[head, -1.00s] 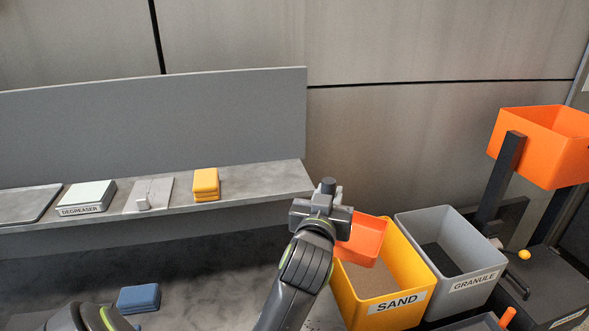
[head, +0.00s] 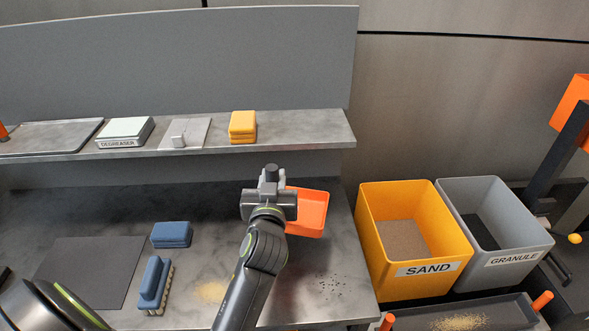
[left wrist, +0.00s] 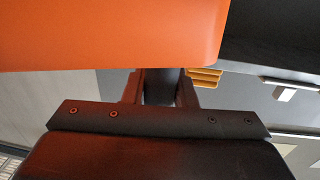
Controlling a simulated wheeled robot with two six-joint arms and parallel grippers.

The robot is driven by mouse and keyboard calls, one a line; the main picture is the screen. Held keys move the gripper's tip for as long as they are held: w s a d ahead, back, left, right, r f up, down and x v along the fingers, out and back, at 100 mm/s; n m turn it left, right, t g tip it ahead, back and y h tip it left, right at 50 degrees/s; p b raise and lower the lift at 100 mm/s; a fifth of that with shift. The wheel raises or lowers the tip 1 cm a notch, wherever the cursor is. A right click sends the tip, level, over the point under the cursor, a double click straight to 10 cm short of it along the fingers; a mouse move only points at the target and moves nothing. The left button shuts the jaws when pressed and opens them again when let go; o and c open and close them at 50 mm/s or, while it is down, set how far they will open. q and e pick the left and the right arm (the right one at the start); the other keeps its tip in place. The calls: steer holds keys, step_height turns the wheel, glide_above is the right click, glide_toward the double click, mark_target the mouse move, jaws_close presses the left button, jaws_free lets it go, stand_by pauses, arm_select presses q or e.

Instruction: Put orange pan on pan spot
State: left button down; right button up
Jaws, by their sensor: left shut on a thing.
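The orange pan (head: 312,214) is a shallow open tray, seen right of centre in the head view, left of the yellow sand bin. My left gripper (head: 271,182) is shut on its left side and holds it over the right part of the lower bench. In the left wrist view the pan (left wrist: 110,30) fills the top, next to the gripper jaws (left wrist: 160,88). A dark grey flat rectangle (head: 92,270) lies bare on the bench at left; no label shows that it is the pan spot. My right gripper is not seen.
The yellow SAND bin (head: 425,225) and grey GRANULE bin (head: 515,225) stand at right. A blue brush (head: 153,280) and blue block (head: 171,234) lie beside the dark rectangle. Sandy grains and dark specks lie on the bench (head: 300,270). A shelf (head: 300,130) runs behind.

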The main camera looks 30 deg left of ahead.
arm_select(q)
steer(key=s+a+f+n+g+y, duration=0.2)
steer(key=a+f+n+y, duration=0.1)
steer(key=a, duration=0.5)
steer(key=shift+a+f+g+y+b, duration=0.15)
steer(key=shift+f+g+y+b, duration=0.3)
steer(key=shift+f, duration=0.4)
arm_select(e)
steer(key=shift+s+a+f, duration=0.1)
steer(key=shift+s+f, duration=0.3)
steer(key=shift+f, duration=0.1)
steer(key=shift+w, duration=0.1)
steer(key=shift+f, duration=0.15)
